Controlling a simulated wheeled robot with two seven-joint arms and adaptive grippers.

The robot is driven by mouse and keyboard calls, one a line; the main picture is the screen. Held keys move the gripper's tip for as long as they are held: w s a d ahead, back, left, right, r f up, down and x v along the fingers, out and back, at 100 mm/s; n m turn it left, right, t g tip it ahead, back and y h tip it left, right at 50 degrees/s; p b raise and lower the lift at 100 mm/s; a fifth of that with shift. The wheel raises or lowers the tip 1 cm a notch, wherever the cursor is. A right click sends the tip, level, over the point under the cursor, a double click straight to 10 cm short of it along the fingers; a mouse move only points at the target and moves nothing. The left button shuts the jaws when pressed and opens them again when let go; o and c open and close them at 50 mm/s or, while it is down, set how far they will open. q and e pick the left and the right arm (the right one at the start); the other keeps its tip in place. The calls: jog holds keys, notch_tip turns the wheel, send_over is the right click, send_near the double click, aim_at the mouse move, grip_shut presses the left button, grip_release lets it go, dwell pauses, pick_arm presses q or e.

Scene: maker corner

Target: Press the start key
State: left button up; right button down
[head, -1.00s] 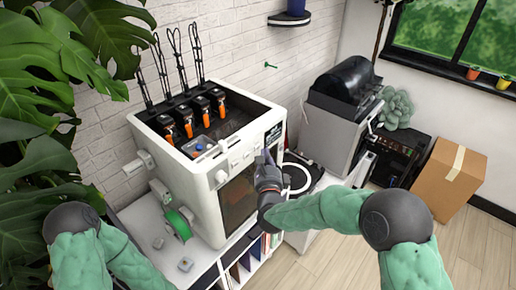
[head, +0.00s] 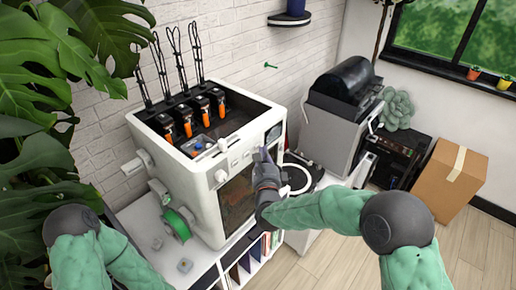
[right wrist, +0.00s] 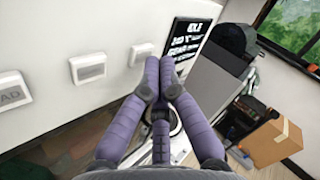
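The white machine (head: 165,160) with a row of pale keys on its front stands on a low white shelf unit. In the right wrist view, one key (right wrist: 14,92) at the left edge ends in the letters "AD". A middle key (right wrist: 88,67) has a label too faint to read. A third key (right wrist: 142,50) is partly hidden behind my fingers, so I cannot read it. My right gripper (head: 264,156) is shut and empty, its purple fingertips (right wrist: 160,62) together in front of the machine beside the third key. I cannot tell whether they touch. My left gripper is out of view.
A dark display (right wrist: 190,42) with white text sits right of the keys. A green spool (head: 177,224) hangs on the machine's left side. A grey machine (head: 333,132) and a cardboard box (head: 450,178) stand to the right. Open floor (head: 325,262) lies at the front right.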

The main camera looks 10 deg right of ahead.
jog(key=shift+w+a+b, duration=0.2)
jog(key=shift+w+b, duration=0.05)
jog(key=shift+b, duration=0.15)
dwell(0.6)
dwell(0.3)
jog(key=shift+s+d+b, duration=0.3)
jog(key=shift+s+b, duration=0.05)
jog(key=shift+b, duration=0.05)
jog(key=shift+s+d, duration=0.15)
jog(key=shift+s, duration=0.1)
jog(key=shift+d, duration=0.1)
jog(key=s+d+b, duration=0.1)
jog(key=s, duration=0.1)
jog(key=s+d+b, duration=0.1)
jog(key=s+d, duration=0.1)
dwell(0.4)
jog(key=shift+f, duration=0.1)
dwell(0.5)
